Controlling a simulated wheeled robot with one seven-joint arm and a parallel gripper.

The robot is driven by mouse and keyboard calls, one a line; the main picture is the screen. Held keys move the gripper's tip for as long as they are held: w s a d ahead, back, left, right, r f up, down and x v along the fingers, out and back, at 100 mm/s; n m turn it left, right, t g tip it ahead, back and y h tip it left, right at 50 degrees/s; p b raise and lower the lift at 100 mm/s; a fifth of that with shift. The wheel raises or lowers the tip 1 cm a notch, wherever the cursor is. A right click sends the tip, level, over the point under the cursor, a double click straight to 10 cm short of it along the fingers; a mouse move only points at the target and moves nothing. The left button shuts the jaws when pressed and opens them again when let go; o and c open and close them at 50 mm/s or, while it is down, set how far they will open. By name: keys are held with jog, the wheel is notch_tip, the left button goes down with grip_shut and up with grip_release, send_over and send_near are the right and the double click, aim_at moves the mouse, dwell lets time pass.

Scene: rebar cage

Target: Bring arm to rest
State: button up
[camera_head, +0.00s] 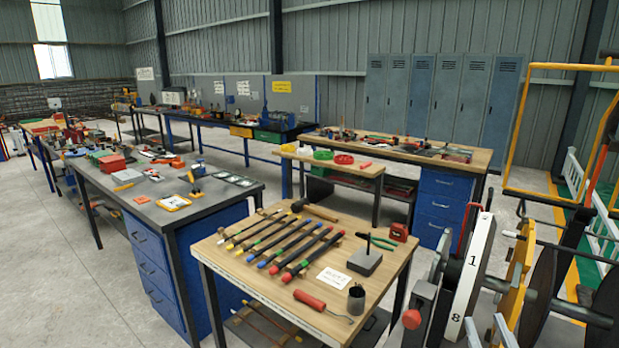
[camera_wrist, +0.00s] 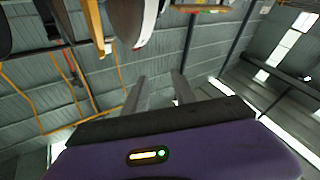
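My gripper (camera_wrist: 158,92) shows in the wrist view, with its two grey fingers apart and nothing between them. It points out into the open hall, and corrugated wall and roof panels show beyond the fingertips. The purple gripper body (camera_wrist: 170,158) fills the bottom of that view. I cannot make out my gripper in the head view.
A wooden table (camera_head: 235,262) with colour-tipped bars on wooden rests stands in front. A grey-topped bench (camera_head: 150,205) is at left. Machinery with a white numbered plate (camera_head: 478,265) and a yellow frame (camera_head: 565,67) crowd the right. Open floor (camera_head: 50,270) lies at left.

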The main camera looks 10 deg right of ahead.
jog(key=s+a+f+g+y, duration=0.1)
jog(key=s+a+f, duration=0.3)
jog(key=s, duration=0.5)
jog(key=s+a+f+g+y, duration=0.2)
jog(key=s+a+f+y, duration=0.1)
jog(key=s+a, duration=0.4)
jog(key=s+a+f+g+y, duration=0.2)
jog(key=s+a+f, duration=0.2)
jog(key=s, duration=0.9)
jog(key=shift+a+f, duration=0.35)
jog(key=shift+a, duration=0.45)
